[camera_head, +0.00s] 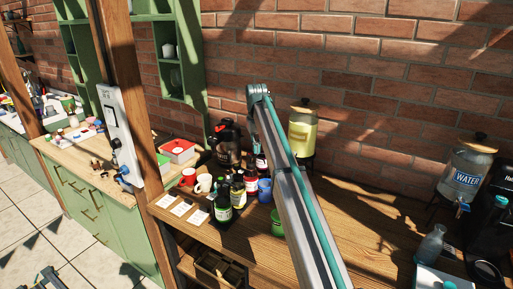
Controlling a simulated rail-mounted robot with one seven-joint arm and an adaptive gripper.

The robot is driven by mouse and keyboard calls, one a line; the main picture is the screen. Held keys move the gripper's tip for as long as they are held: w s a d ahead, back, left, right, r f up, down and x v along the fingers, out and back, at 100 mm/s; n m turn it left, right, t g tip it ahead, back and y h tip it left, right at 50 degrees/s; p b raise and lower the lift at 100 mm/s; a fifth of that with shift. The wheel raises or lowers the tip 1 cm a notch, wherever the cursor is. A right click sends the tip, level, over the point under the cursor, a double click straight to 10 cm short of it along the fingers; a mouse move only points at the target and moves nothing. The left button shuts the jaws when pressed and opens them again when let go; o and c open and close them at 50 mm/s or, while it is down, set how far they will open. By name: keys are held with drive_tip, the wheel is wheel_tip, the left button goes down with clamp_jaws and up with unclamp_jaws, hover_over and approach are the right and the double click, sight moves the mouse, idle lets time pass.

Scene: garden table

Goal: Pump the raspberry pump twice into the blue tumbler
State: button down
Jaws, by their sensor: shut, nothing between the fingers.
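A blue tumbler (264,191) stands upright on the wooden counter, just left of my arm. Several dark bottles stand close together to its left: one with a green label (223,207), one with a pale label (237,192) and one with a reddish label (251,181). Their labels are too small to read, so I cannot tell which is the raspberry pump. Another item with some red on it shows behind the tumbler, partly covered by my arm. My arm rises from the bottom edge and bends down beyond its top; my gripper's fingers are hidden.
A green cup (278,223) stands in front of the tumbler. Red (188,177) and white (203,184) mugs and a dark coffee pot (227,143) are left. A yellow drink dispenser (302,133) stands behind; a water dispenser (467,168) is right. The right-middle counter is mostly clear.

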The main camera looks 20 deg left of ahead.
drive_tip(key=shift+f, duration=0.6)
drive_tip(key=shift+f, duration=1.05)
drive_tip(key=shift+f+b, duration=0.15)
drive_tip(key=shift+b, duration=0.15)
drive_tip(key=shift+r, duration=0.25)
drive_tip(key=shift+r+p, duration=0.9)
drive_tip(key=shift+r, duration=0.75)
drive_tip(key=shift+f, duration=0.4)
drive_tip(key=shift+f, duration=0.35)
drive_tip(key=shift+f+b, duration=0.4)
drive_tip(key=shift+f, duration=0.7)
